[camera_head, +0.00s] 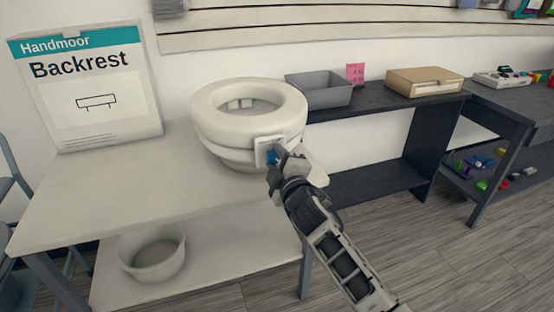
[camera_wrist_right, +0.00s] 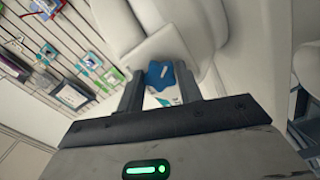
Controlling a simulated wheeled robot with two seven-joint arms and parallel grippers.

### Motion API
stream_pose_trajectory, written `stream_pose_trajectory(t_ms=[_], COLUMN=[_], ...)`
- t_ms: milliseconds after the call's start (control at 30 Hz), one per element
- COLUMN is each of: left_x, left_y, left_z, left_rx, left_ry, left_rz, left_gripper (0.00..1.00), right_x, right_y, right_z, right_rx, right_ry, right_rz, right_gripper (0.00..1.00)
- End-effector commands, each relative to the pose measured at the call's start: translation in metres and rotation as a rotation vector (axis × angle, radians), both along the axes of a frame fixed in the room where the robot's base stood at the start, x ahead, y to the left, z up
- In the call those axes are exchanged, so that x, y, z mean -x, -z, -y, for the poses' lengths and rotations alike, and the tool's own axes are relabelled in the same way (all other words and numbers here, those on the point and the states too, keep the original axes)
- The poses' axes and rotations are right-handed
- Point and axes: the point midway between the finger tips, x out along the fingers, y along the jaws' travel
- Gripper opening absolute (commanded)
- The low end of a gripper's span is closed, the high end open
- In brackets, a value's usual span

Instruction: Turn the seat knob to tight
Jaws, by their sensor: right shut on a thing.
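A white raised toilet seat (camera_head: 225,107) stands on the pale table. On its front is a white plate (camera_head: 262,147) with a blue knob (camera_head: 271,157). My right gripper (camera_head: 277,160) is at the knob and partly hides it in the head view. In the right wrist view the blue star-shaped knob (camera_wrist_right: 161,75) lies between the two fingers of my right gripper (camera_wrist_right: 160,88), which is shut on it. Some lettering shows on the plate below the knob, too small to read. My left gripper is not in view.
A Backrest box (camera_head: 88,90) stands at the left of the pale table (camera_head: 100,192). A white basin (camera_head: 152,256) is on the lower shelf. A grey bin (camera_head: 320,92) and a cardboard box (camera_head: 424,82) sit on the dark shelf to the right.

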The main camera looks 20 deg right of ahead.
Motion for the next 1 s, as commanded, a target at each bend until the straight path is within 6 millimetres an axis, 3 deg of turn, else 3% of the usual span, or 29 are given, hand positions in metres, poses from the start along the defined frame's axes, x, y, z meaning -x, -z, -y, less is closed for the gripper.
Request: stream_pose_trajectory(t_ms=[300,767,800,867,1000], left_x=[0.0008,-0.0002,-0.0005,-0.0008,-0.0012], left_y=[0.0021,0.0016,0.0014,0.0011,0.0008], left_z=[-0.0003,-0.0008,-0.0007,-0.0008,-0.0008], left_rx=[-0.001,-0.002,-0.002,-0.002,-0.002], left_ry=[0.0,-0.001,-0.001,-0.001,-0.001], left_rz=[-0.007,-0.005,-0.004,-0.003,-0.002], left_gripper=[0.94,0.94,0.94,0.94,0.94], right_x=[0.0002,0.0001,0.0001,0.0001,0.0], right_y=[0.0006,0.0006,0.0006,0.0005,0.0004], right_z=[-0.0011,-0.001,-0.001,-0.0009,-0.0007], right_rx=[-0.096,-0.111,-0.111,-0.11,-0.109], right_ry=[-0.002,-0.002,-0.001,-0.001,-0.001], right_rz=[-0.004,-0.004,-0.004,-0.004,-0.004], right_gripper=[0.13,0.13,0.41,0.57,0.57])
